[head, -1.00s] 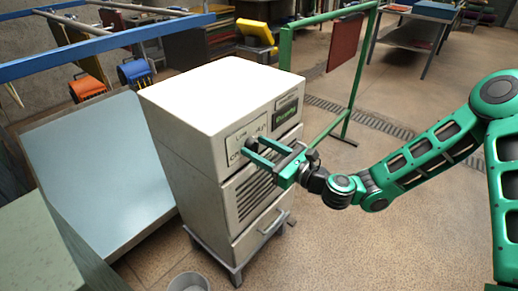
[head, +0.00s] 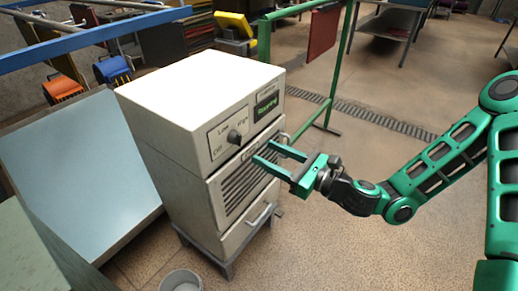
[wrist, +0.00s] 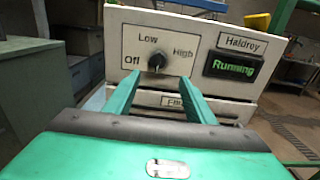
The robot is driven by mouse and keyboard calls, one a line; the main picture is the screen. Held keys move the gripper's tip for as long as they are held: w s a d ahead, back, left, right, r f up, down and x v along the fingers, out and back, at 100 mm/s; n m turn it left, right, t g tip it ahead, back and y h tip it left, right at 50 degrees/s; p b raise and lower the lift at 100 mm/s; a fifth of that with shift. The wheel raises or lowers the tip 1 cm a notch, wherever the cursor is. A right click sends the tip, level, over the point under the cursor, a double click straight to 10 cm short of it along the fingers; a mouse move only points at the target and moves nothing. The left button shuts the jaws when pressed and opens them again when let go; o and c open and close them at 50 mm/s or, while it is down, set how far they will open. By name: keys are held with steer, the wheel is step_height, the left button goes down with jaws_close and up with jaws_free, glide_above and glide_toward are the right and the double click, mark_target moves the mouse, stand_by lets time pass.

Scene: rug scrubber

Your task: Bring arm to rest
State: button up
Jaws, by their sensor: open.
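The white control cabinet (head: 165,115) has a dark knob (head: 234,137) on its front panel, with the labels Off, Low and High around it. In the wrist view the knob (wrist: 157,62) sits beyond my fingers, and I cannot be sure which label it points at. A display (wrist: 233,66) beside it reads "Running" in green. My gripper (head: 262,152) is open and empty, its two green fingers spread. It is in front of the cabinet, to the lower right of the knob in the head view and apart from it. My green arm reaches in from the right.
A pale blue sloped panel (head: 80,165) stands left of the cabinet. A green frame (head: 335,85) with a red board stands behind right. A grey bucket (head: 181,281) is at the cabinet's foot. The floor right of the cabinet, under my arm, is clear.

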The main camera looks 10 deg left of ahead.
steer(key=shift+s+d, duration=0.15)
steer(key=shift+d, duration=0.2)
steer(key=s+d+f+n+g+h, duration=0.45)
steer(key=d+f+n, duration=0.2)
steer(key=n, duration=0.45)
steer(key=s+d+f+n+g+h, duration=0.2)
steer(key=d+n+h, duration=0.45)
steer(key=d, duration=1.25)
steer(key=s+d+r+h, duration=0.2)
steer(key=s+d+r, duration=0.15)
steer(key=d, duration=0.35)
steer(key=s+d+r+h, duration=0.2)
steer(key=s+d+r, duration=0.15)
steer(key=d, duration=0.35)
steer(key=s+d+r+h, duration=0.1)
steer(key=s+d+r, duration=0.1)
steer(key=d+r, duration=0.35)
steer(key=s+d+r+m, duration=0.1)
steer(key=s+d, duration=0.3)
steer(key=s, duration=0.4)
steer(key=shift+d+r, duration=0.35)
steer(key=shift+r, duration=0.15)
